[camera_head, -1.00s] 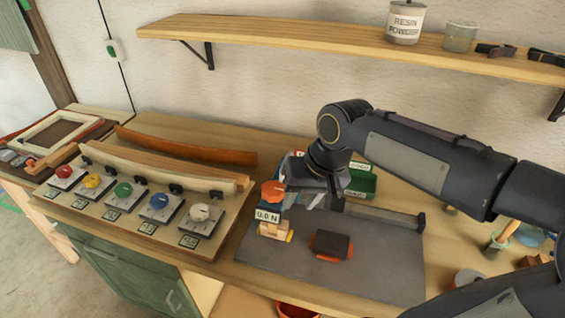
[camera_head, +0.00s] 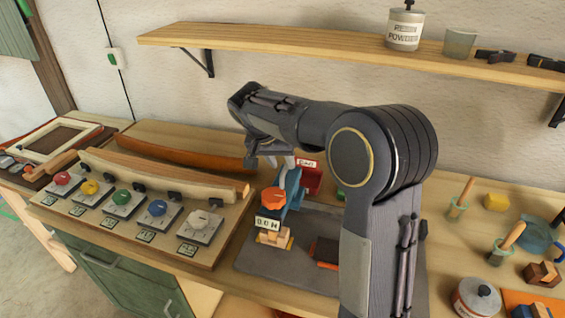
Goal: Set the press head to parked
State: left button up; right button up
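The small press stands on the grey mat (camera_head: 260,262). It has a blue body (camera_head: 292,186), an orange knob (camera_head: 273,198) at its head and a white readout (camera_head: 267,223). Under the head is a stack of small wooden blocks (camera_head: 272,239) on a yellow base. My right gripper (camera_head: 270,162) is above and behind the press, pointing down, apart from the orange knob. Its fingers look spread with nothing between them. My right arm hides part of the mat. My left gripper is out of view.
A panel with coloured knobs (camera_head: 122,194) and curved laths (camera_head: 160,172) lies to the left. A red bin (camera_head: 311,180) stands behind the press. A dark block (camera_head: 326,252) lies on the mat. Jars, brushes and a tin (camera_head: 476,298) are at right. A shelf (camera_head: 300,48) runs above.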

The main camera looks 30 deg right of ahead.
jog(key=shift+x, duration=0.75)
grip_shut()
